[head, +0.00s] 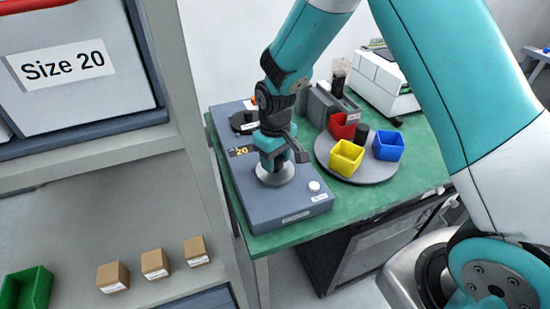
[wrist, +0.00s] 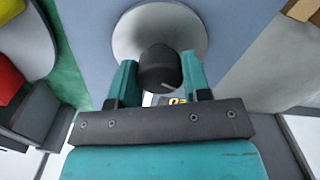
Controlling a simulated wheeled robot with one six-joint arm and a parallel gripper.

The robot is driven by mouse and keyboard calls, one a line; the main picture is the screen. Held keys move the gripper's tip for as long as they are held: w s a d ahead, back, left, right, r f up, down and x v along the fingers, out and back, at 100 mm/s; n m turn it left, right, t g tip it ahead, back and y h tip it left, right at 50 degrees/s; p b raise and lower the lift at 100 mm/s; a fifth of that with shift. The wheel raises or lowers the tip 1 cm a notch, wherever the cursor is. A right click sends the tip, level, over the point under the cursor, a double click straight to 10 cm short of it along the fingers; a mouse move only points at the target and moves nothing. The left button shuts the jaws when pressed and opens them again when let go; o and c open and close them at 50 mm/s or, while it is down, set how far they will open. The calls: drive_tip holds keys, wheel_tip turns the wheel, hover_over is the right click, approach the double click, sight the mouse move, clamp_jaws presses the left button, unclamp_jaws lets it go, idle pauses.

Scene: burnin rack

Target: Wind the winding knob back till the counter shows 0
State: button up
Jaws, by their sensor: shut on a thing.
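The winding knob (wrist: 160,70) is a dark round knob with a pale pointer line, standing on a light grey disc (head: 274,174) on the grey-blue device (head: 300,205). My gripper (wrist: 158,85) points down at it, its two teal fingers on either side, shut on the knob. In the head view my gripper (head: 274,160) hides the knob. The counter (head: 241,151) is a dark window with yellow digits that read about 20; a sign before them is unclear. In the wrist view the counter (wrist: 177,101) is mostly hidden behind my gripper.
A white button (head: 314,186) sits at the device's near right. A round grey turntable (head: 375,177) holds yellow (head: 346,157), red (head: 342,126) and blue (head: 388,146) bins right of it. A shelf unit (head: 165,60) stands close on the left. Green table (head: 410,185) shows free at the front right.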

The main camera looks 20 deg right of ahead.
drive_tip(key=m, duration=0.3)
drive_tip(key=shift+m, duration=2.1)
drive_tip(key=o, duration=0.9)
drive_tip(key=shift+o, duration=0.2)
drive_tip(key=shift+r, duration=0.15)
wheel_tip(320, 180, up, 17)
drive_tip(key=b, duration=0.2)
drive_tip(key=shift+r, duration=0.1)
